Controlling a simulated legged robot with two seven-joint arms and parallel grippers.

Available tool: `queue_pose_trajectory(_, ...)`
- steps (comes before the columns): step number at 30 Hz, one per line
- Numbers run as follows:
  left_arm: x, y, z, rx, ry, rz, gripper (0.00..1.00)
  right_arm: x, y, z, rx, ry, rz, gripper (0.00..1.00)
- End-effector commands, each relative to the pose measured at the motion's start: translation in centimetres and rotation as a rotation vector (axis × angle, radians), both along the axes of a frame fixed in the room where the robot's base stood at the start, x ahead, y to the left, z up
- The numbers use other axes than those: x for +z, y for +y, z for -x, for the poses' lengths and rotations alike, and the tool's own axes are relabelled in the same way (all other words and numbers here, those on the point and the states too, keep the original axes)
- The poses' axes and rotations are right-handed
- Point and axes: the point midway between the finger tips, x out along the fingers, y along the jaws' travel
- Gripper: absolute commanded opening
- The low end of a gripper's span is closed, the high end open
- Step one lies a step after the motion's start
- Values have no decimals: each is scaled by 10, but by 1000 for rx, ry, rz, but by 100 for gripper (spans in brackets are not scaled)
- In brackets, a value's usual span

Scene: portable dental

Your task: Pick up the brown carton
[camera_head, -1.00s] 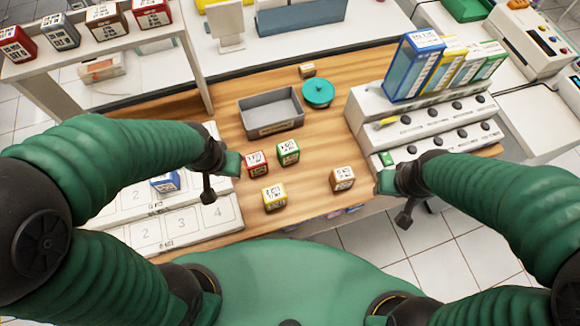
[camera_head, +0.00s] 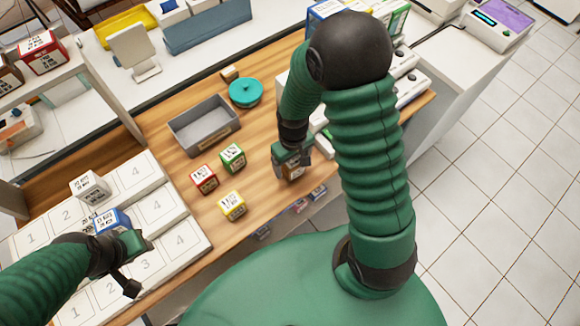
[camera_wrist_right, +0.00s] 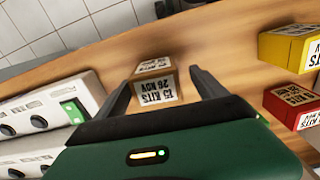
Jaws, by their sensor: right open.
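The brown carton (camera_head: 293,172) is on the wooden table near its front edge, partly hidden by my right gripper in the head view. In the right wrist view the brown carton (camera_wrist_right: 156,82) shows its white label, with the two fingers of my right gripper (camera_wrist_right: 160,85) on either side of it. My right gripper (camera_head: 292,165) is open and reaches down around the carton. A gap shows between the fingers and the carton's sides. My left gripper (camera_head: 134,262) is over the numbered white trays at the lower left; its jaws are not clear.
Red (camera_head: 204,179), green (camera_head: 232,158) and yellow (camera_head: 232,205) cartons stand left of the brown one. A grey bin (camera_head: 204,125) and teal lid (camera_head: 246,92) are behind. A white knobbed unit (camera_wrist_right: 50,120) is near my right gripper.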

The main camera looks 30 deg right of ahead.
Motion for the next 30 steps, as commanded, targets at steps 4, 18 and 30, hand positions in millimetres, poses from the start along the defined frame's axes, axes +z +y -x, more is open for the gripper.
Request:
queue_pose_trajectory(4,-1,-1,0,-1,0,0,36,-27,3,0,-1,5,0,82)
queue_pose_trajectory(18,-1,0,0,0,0,0,36,-33,6,-1,1,0,5,57)
queue_pose_trajectory(30,-1,0,0,-1,0,0,36,-33,5,0,0,1,5,15)
